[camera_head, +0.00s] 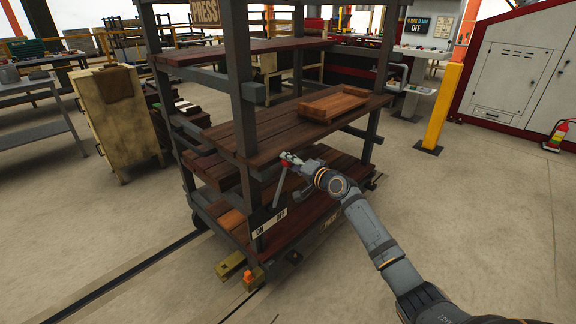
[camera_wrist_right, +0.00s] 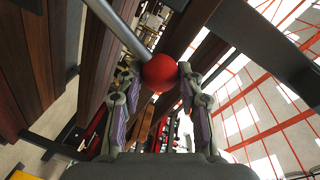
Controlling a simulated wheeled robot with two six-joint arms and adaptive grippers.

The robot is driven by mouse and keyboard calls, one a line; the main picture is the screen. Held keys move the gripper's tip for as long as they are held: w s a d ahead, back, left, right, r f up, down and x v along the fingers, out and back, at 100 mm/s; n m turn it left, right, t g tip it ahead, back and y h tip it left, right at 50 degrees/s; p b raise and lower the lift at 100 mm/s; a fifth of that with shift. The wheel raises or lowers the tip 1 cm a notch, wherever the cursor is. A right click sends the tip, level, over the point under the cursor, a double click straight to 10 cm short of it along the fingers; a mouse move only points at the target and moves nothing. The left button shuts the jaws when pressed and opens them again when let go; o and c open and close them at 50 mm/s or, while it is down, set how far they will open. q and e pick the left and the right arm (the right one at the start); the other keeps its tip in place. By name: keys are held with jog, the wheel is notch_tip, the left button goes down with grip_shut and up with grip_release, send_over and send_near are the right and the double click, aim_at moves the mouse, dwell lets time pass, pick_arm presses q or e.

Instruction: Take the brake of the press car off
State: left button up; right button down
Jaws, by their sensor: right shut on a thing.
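The press car (camera_head: 245,100) is a dark frame with wooden shelves and a PRESS sign at its top, standing on floor rails. Its brake lever (camera_head: 279,187) is a thin grey rod with a red knob, rising from behind an ON/OFF plate (camera_head: 269,222) on the lower near side. The rod leans slightly and its top is near the OFF end. My right gripper (camera_head: 289,161) is at the lever's top. In the right wrist view the red knob (camera_wrist_right: 160,72) sits between the two fingers, which are shut on it. My left gripper is not in view.
Yellow-brown blocks (camera_head: 232,265) lie by the rail at the car's near end. A wooden tray (camera_head: 333,103) rests on a car shelf. A yellow post (camera_head: 438,107) and red-white cabinet (camera_head: 515,75) stand right. A beige cabinet (camera_head: 118,120) stands left. The right foreground floor is clear.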

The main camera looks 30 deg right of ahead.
dwell(0.3)
jog(key=c, duration=0.8)
grip_release()
jog(key=shift+d+f, duration=0.1)
jog(key=shift+d, duration=0.05)
jog(key=v, duration=0.7)
jog(key=shift+s, duration=0.2)
